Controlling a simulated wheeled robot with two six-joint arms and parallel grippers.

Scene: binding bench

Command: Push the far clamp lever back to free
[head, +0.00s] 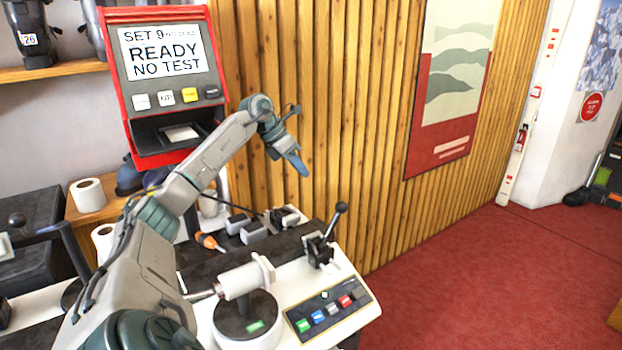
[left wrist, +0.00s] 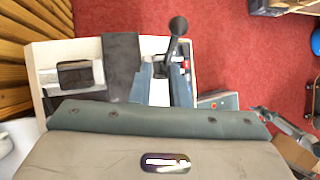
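A clamp lever (head: 330,224) with a black ball knob stands on a dark bracket near the right end of the bench, its handle tilted up and to the right. In the left wrist view its knob (left wrist: 178,27) shows beyond the fingertips, near the right finger. My left gripper (head: 297,162) is above and left of the lever in the head view, blue fingers pointing down. In the left wrist view its fingers (left wrist: 165,72) are apart with nothing held between them. I cannot tell whether a finger touches the lever. A grey arm part, perhaps my right, shows at the lower right there.
A white cylinder (head: 240,281) lies above a dark round stand in front of the lever. A button panel (head: 328,312) is at the bench's front right. A red tester (head: 165,75) reads "READY NO TEST". The slatted wall (head: 375,130) is close behind.

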